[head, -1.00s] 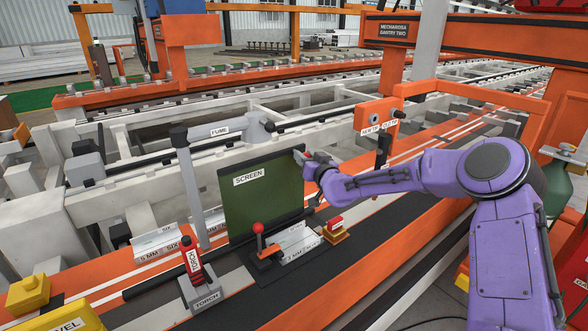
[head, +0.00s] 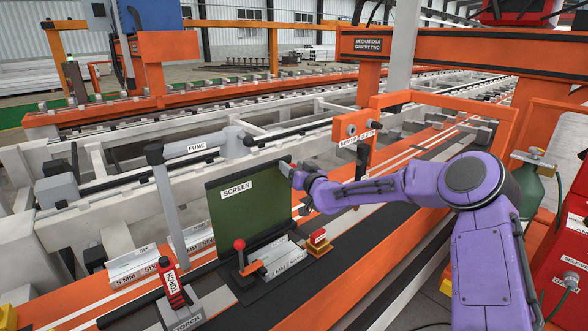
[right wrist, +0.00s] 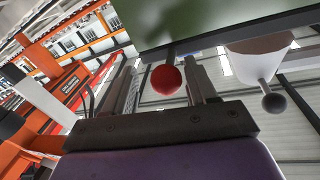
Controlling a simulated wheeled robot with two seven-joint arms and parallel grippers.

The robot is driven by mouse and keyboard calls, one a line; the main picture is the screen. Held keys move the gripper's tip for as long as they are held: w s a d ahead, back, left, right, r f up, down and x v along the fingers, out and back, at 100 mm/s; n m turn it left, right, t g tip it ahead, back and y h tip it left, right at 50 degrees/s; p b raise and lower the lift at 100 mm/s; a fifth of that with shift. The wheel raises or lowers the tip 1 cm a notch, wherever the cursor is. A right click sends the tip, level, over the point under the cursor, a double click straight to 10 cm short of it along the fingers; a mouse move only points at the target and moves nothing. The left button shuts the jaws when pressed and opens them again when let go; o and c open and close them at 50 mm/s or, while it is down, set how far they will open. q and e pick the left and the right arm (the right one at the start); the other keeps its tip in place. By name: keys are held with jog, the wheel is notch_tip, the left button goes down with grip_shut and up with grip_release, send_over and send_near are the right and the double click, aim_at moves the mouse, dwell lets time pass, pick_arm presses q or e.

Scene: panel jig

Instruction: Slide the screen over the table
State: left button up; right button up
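The screen (head: 252,203) is a dark green upright panel with a white SCREEN label. It stands near the middle of the head view, on the dark, striped table (head: 345,265). My right gripper (head: 291,172) is at the screen's upper right edge. In the right wrist view the screen (right wrist: 200,18) fills the top. A red ball knob (right wrist: 166,79) on a dark stem appears to come from its edge. The right gripper's fingers (right wrist: 163,90) are apart, with the knob showing between them and a gap on its left. My left gripper is not in view.
A red torch (head: 172,287) stands in a grey holder at front left. A red-knobbed clamp (head: 241,258) and a labelled metal angle (head: 283,260) sit before the screen. The grey FUME arm (head: 195,148) reaches behind it. An orange bracket (head: 357,130) stands to the right.

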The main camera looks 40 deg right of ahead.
jog(key=s+a+b, duration=0.1)
jog(key=s, duration=0.9)
jog(key=shift+s+b, duration=0.2)
jog(key=shift+b, duration=0.1)
jog(key=shift+a, duration=0.15)
